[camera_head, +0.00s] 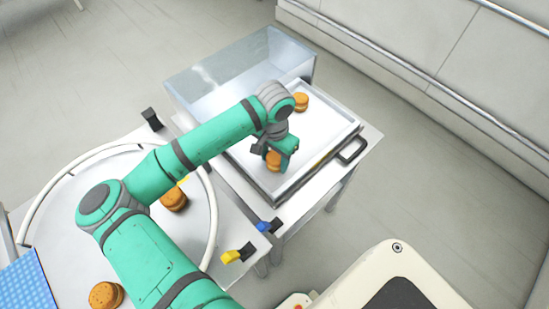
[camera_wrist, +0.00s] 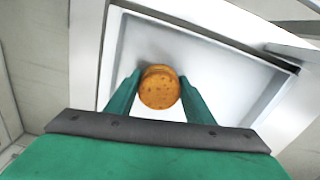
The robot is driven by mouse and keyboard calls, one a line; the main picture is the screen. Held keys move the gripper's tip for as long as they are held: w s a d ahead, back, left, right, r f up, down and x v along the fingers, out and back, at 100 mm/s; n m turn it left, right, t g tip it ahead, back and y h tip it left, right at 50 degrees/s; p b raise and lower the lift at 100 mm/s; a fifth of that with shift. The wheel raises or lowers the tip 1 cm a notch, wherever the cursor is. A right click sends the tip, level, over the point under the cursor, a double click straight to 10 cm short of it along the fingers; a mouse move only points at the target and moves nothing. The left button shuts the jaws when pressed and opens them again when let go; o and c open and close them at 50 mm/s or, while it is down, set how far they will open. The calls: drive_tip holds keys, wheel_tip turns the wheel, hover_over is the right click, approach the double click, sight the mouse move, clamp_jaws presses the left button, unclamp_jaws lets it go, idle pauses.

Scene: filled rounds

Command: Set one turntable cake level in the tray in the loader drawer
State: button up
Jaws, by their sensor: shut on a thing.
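My gripper (camera_wrist: 159,88) is shut on a round golden-brown cake (camera_wrist: 160,86), with a green finger on each side of it in the wrist view. In the head view this cake (camera_head: 273,159) is low over or on the front part of the white tray (camera_head: 318,131); I cannot tell whether it touches the tray floor. Another cake (camera_head: 301,101) sits in the tray near its far end. The tray lies in the loader drawer (camera_head: 352,150), which has a dark handle. Two more cakes, one near my arm (camera_head: 174,199) and one nearer the front (camera_head: 106,295), are on the round turntable (camera_head: 60,225).
A clear-walled box (camera_head: 215,75) stands behind the tray at the left. A blue mat (camera_head: 25,285) lies at the lower left. Yellow (camera_head: 231,256) and blue (camera_head: 263,226) clips stick out between turntable and drawer. The tray's right side is bare.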

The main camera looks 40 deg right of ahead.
sight(274, 158)
drive_tip(key=o, duration=0.7)
wheel_tip(274, 158, up, 12)
drive_tip(key=shift+r, duration=0.15)
